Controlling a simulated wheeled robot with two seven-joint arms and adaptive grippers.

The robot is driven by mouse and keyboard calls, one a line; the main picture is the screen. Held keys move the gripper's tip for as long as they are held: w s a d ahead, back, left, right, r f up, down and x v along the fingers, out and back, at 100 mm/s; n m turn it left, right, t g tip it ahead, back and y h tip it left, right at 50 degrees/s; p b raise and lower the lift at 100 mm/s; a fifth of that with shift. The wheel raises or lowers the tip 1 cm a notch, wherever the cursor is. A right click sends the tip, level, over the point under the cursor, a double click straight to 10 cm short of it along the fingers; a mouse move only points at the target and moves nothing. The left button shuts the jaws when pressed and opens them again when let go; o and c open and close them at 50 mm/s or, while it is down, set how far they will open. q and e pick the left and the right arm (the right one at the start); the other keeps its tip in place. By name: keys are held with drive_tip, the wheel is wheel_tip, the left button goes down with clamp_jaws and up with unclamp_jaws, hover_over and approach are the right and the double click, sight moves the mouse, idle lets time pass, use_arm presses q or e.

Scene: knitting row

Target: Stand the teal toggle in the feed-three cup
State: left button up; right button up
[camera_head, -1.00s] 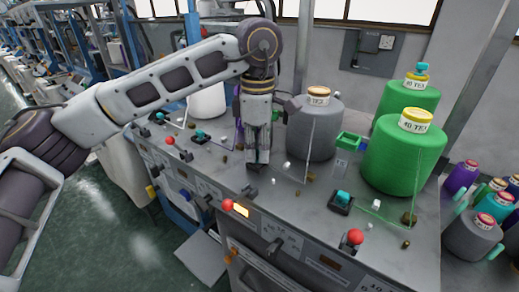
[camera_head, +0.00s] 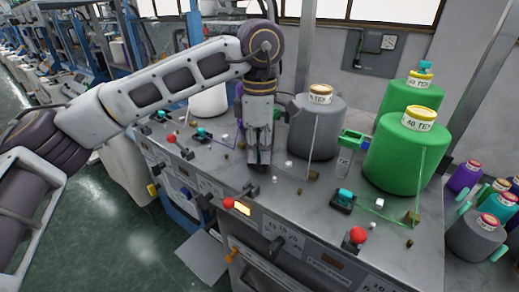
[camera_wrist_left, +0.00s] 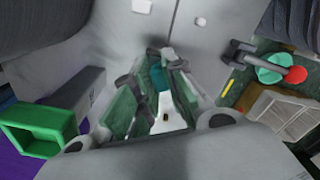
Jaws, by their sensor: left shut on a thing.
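My left gripper (camera_head: 259,162) points down just above the grey machine top (camera_head: 310,228), in front of the grey yarn cone. In the left wrist view its fingers (camera_wrist_left: 160,85) are shut on a small teal piece, the teal toggle (camera_wrist_left: 157,76). The toggle is hidden behind the fingers in the head view. Other teal-topped pieces sit in dark square holders: one at right (camera_head: 344,195) and one at left (camera_head: 203,132). I cannot tell which holder is the feed-three cup; any cup under the gripper is hidden. My right gripper is not in view.
The grey cone (camera_head: 317,130) stands close behind the gripper, and green cones (camera_head: 403,157) stand to the right. A green open-topped box (camera_head: 352,138) is beside the grey cone. Red-knobbed levers (camera_head: 355,237) line the front edge. Small white and brown pieces dot the top.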

use_arm(q)
drive_tip(key=shift+s+f+b, duration=0.1)
drive_tip(key=shift+f+b, duration=0.4)
drive_tip(key=shift+f, duration=0.35)
idle(0.3)
drive_tip(key=o, duration=0.7)
drive_tip(key=shift+s, duration=0.1)
drive_tip(key=shift+r, duration=0.15)
drive_tip(key=shift+w+r, duration=0.3)
drive_tip(key=shift+r, duration=0.2)
drive_tip(key=shift+s+r, duration=0.2)
drive_tip(key=shift+r, duration=5.25)
